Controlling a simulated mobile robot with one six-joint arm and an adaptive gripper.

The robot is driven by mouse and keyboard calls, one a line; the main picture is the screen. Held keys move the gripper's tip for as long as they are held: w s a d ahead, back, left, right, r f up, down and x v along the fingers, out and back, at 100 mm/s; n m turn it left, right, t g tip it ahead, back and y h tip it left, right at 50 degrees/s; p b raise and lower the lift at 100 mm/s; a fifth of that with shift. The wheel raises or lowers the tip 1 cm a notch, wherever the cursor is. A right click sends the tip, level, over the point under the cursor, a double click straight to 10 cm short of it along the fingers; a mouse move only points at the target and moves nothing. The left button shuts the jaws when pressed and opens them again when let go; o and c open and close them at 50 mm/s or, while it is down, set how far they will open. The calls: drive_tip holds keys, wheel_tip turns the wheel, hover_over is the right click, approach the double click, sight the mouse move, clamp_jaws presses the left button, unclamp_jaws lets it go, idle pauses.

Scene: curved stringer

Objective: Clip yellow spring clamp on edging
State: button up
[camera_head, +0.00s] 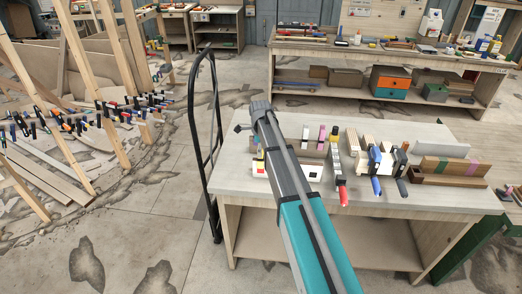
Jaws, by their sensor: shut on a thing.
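My arm reaches up from the bottom over the near workbench and ends in a grey wrist. My gripper (258,150) is mostly hidden behind the arm, at the bench's left end. It is shut on what looks like the yellow spring clamp (260,157), a small yellow patch just left of the arm. The clamp's shape and the fingertips are too small to make out. A brown wooden piece (450,165) with green and pink bands stands at the bench's right end. I cannot tell whether it is the edging.
The near bench (230,190) holds red-handled (342,190) and blue-handled (376,187) clamps right of my arm. A black tubular frame (205,130) stands left of it. Wooden posts and many clamps (100,110) fill the left. A second bench (400,55) stands behind. The centre-left floor is clear.

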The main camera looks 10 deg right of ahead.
drive_tip(key=o, duration=1.3)
drive_tip(key=shift+d, duration=0.1)
drive_tip(key=shift+r, duration=0.1)
